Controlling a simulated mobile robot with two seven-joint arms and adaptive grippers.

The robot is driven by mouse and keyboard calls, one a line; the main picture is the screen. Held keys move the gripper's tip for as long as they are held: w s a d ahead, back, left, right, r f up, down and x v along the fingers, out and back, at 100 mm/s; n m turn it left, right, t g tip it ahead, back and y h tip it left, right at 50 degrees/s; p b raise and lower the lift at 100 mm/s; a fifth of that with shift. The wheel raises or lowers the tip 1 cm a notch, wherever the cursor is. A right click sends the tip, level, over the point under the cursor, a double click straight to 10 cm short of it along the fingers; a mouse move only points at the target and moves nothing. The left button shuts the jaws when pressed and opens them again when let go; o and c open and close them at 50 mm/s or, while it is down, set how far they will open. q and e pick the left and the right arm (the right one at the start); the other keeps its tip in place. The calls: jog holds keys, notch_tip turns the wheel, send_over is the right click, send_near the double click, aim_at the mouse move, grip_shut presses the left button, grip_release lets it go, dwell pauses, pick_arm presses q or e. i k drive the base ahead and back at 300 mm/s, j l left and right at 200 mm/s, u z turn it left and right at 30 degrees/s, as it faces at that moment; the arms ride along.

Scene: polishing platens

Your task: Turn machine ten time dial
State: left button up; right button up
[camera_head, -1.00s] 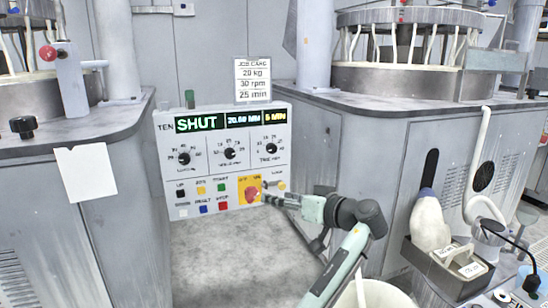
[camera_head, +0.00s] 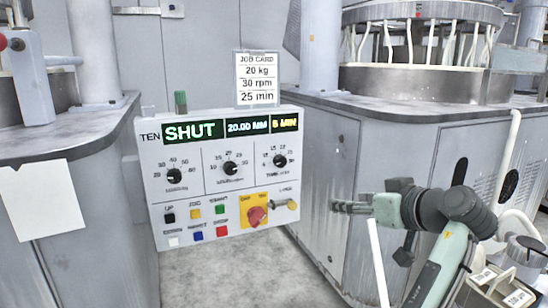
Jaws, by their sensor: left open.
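The machine ten panel (camera_head: 200,195) faces me, with displays reading SHUT, 20.00 MM and 5 MIN. Its time dial (camera_head: 280,161) is the rightmost of three black knobs on the upper panel. The load dial (camera_head: 174,176) is at left and a middle dial (camera_head: 230,168) sits between. My left gripper (camera_head: 336,207) is open and empty, right of the panel and lower than the time dial, apart from it. Its fingers point left toward the panel and are seen nearly edge-on. My right gripper is not in view.
A job card (camera_head: 257,78) above the panel reads 20 kg, 30 rpm, 25 min. Coloured buttons, a red knob on a yellow plate (camera_head: 256,214) and a key switch (camera_head: 286,205) lie below the dials. Grey machine cabinets (camera_head: 350,135) flank the panel.

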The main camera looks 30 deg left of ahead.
aim_at(280, 161)
jog(key=i+j, duration=0.2)
jog(key=j, duration=0.15)
jog(key=i+j, duration=0.15)
jog(key=j, duration=0.2)
jog(key=i+j, duration=0.2)
jog(key=j, duration=0.15)
